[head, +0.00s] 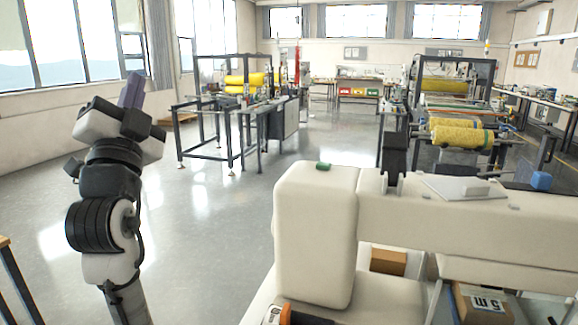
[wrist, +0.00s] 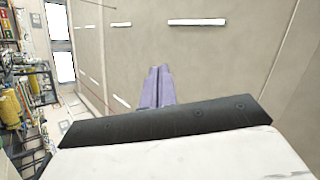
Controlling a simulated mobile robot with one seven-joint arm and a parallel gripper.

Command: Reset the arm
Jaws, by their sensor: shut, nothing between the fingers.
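My arm stands raised at the left of the head view, over open floor. My gripper (head: 132,90) is at its top, with purple fingers pointing up. In the wrist view the fingers (wrist: 158,86) lie side by side, closed together, with nothing between them. They point toward the ceiling (wrist: 215,55) and its strip lights. Nothing touches the gripper.
A dark-framed workbench (head: 232,118) with yellow rolls stands beyond the arm. A machine with yellow mesh rolls (head: 460,136) is at the right. The grey floor (head: 190,225) around the arm is clear.

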